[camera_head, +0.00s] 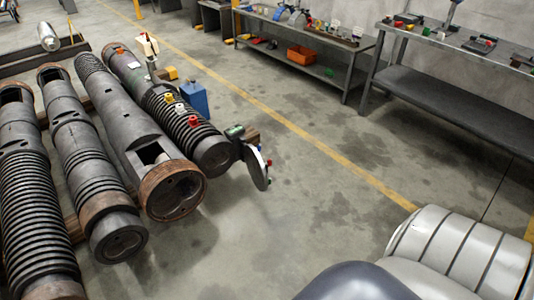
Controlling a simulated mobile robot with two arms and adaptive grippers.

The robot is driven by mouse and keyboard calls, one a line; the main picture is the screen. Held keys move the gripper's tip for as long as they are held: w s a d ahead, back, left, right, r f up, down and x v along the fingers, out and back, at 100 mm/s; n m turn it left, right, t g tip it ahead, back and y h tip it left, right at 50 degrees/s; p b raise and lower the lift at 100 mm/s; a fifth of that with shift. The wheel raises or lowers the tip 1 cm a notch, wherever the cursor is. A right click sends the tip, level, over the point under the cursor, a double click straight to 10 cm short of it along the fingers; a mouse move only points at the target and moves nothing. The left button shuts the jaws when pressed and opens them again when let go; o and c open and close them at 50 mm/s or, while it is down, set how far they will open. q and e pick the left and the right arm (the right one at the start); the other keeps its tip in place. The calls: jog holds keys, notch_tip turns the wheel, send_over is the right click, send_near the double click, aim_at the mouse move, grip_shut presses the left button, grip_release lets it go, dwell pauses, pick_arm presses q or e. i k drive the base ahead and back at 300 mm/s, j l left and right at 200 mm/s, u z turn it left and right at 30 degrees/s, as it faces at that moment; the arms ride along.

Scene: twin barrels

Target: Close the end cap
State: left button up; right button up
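Several long dark barrels lie side by side at the left. The rightmost barrel (180,120) has a ribbed section with small yellow, white and red fittings on top. Neither of my grippers is in view.
A neighbouring barrel (165,180) with a rusty rim lies to the left. A blue box (194,98) stands behind the capped barrel. Metal workbenches (305,30) with tools line the back and right. The concrete floor right of the cap is clear, crossed by a yellow line.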

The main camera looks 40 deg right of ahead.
aim_at(255, 165)
jog(key=l, duration=2.7)
jog(key=k+l, duration=0.15)
jog(key=l, duration=0.15)
jog(key=k+l, duration=0.15)
jog(key=l, duration=0.15)
jog(key=k+l, duration=0.15)
jog(key=l, duration=0.2)
jog(key=k, duration=0.5)
jog(key=i+l+u, duration=0.2)
jog(key=i, duration=0.5)
jog(key=j, duration=0.1)
